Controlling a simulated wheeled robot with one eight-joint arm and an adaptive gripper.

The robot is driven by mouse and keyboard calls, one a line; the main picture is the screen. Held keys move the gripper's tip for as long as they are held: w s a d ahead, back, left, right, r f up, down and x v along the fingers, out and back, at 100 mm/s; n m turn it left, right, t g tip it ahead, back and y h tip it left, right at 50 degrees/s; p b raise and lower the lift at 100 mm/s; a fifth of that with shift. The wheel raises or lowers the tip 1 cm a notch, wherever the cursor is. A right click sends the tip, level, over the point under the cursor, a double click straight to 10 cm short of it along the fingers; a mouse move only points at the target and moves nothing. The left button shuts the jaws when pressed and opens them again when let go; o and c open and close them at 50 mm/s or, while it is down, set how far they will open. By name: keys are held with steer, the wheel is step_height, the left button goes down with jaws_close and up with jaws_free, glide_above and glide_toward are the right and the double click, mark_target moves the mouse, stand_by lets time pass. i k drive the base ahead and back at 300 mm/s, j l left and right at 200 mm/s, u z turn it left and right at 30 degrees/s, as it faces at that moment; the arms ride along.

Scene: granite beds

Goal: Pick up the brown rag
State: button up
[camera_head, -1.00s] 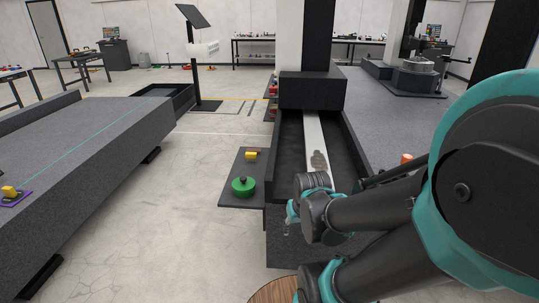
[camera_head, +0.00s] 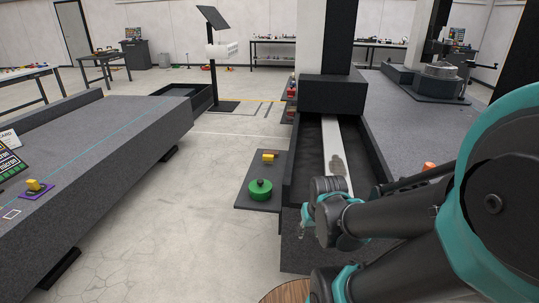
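A small grey-brown patch (camera_head: 337,163), which looks like the brown rag, lies flat on a pale strip (camera_head: 333,135) inside a dark trough, just beyond my arm's wrist. Its near edge is close to the wrist in the picture, and I cannot tell whether any of it is hidden. My gripper (camera_head: 304,226) shows only as a small part at the left of the wrist, near the trough's left wall. Its fingers are too small and covered to read. No contact with the patch is visible.
A dark side shelf (camera_head: 243,200) holds a green round object (camera_head: 260,189) and a yellow block (camera_head: 268,156). A long granite bed (camera_head: 95,150) stands at left, another (camera_head: 400,125) at right. A dark pillar base (camera_head: 332,88) stands over the trough's far end. Open floor (camera_head: 170,220) lies between.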

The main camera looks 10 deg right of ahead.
mark_target(275, 153)
steer(key=i+j, duration=1.45)
steer(key=j, duration=0.25)
steer(key=i+j+z, duration=0.3)
steer(key=j, duration=0.3)
steer(key=i+j+z, duration=0.15)
steer(key=i+j, duration=0.15)
steer(key=i+j+z, duration=0.15)
steer(key=j, duration=0.3)
steer(key=i+j+z, duration=0.15)
steer(key=j, duration=0.2)
steer(key=z, duration=0.95)
